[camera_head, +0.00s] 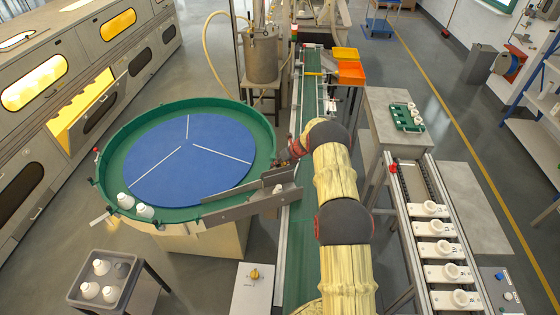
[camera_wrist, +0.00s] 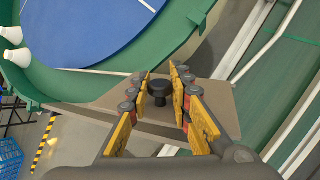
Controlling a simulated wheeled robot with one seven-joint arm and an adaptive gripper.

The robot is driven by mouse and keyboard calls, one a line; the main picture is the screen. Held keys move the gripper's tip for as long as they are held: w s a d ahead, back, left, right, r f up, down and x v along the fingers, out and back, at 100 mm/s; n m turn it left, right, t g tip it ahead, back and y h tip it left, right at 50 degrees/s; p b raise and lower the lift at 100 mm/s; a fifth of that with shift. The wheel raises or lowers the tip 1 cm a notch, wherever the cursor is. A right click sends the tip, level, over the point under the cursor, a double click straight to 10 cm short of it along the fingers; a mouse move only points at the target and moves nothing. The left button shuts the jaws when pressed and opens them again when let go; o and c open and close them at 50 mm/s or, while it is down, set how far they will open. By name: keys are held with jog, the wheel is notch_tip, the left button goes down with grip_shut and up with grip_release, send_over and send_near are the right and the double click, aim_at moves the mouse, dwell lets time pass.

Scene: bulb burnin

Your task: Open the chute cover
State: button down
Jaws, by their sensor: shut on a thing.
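The chute (camera_head: 250,203) is a grey metal trough running from the rim of the round green-walled turntable (camera_head: 190,155) toward the green conveyor. In the wrist view, a flat grey-brown plate, the chute cover (camera_wrist: 215,98), lies beneath my fingers. A black round knob (camera_wrist: 158,88) stands on it. My gripper (camera_wrist: 162,78) has its yellow-padded fingers on either side of the knob and is shut on it. In the head view my gripper (camera_head: 281,164) is at the chute's conveyor end, and the knob is not clearly visible there.
White bulbs (camera_head: 145,211) sit at the turntable's near-left edge. A grey bin (camera_head: 98,282) with several bulbs stands at lower left. The green conveyor (camera_head: 308,120) runs beside my arm. A rack of white sockets (camera_head: 437,249) and a grey table (camera_head: 385,125) stand at right.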

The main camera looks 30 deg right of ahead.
jog(key=shift+w+d+g+b, duration=0.25)
jog(key=shift+w+g+b, duration=0.65)
jog(key=shift+w+b, duration=0.1)
jog(key=g+b, duration=0.1)
jog(key=b, duration=0.1)
jog(key=w+b, duration=0.1)
jog(key=b, duration=0.2)
jog(key=shift+w+d+m+g+y, duration=0.15)
jog(key=shift+w+m+g+y, duration=0.15)
jog(key=shift+g, duration=0.1)
jog(key=shift+b, duration=0.95)
jog(key=c, duration=1.6)
grip_release()
jog(key=shift+c, duration=0.2)
jog(key=v, duration=1.2)
jog(key=shift+w, duration=0.3)
